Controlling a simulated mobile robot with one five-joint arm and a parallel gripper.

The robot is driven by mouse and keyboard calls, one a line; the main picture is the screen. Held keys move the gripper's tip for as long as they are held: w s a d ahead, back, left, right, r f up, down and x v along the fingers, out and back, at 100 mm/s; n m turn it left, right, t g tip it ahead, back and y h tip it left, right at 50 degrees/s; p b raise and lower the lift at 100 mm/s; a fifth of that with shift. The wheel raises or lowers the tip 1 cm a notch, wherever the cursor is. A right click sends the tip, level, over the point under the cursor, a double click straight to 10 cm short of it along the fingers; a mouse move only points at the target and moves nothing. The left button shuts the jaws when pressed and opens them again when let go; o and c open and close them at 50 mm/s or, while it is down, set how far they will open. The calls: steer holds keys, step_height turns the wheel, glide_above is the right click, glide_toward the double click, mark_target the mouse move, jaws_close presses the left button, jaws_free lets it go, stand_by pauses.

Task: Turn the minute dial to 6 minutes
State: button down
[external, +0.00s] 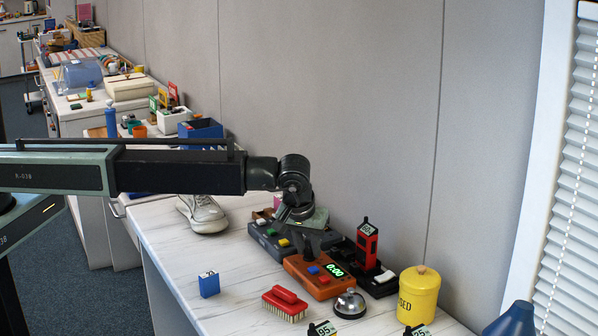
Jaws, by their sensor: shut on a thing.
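An orange timer box (321,289) lies on the white bench, with a green-lit display (335,270) that appears to read 0:00. A blue button (313,270) and a red button show on its top. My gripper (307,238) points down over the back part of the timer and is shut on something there. It appears to be the minute dial, which is hidden behind the jaws. The dial's setting cannot be seen.
A dark box with coloured buttons (270,240) sits behind the timer. A red handheld device (367,245) stands to the right. A silver bell (349,304), a red brush (285,303), a blue block (209,284) and a yellow jar (418,295) stand around.

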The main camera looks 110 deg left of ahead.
steer(key=m, duration=0.2)
steer(key=m+t, duration=0.1)
steer(key=m, duration=0.1)
steer(key=m+t+h, duration=0.1)
steer(key=m, duration=0.2)
steer(key=shift+s, duration=0.25)
steer(key=m+h, duration=0.1)
steer(key=m, duration=0.1)
steer(key=m+t, duration=0.1)
steer(key=m, duration=0.2)
steer(key=shift+a+m+t+h, duration=0.2)
steer(key=shift+m+t+h, duration=0.1)
steer(key=shift+h, duration=0.1)
steer(key=c, duration=1.2)
jaws_free()
steer(key=p+v, duration=0.7)
steer(key=shift+s+r, duration=0.25)
steer(key=shift+r, duration=0.1)
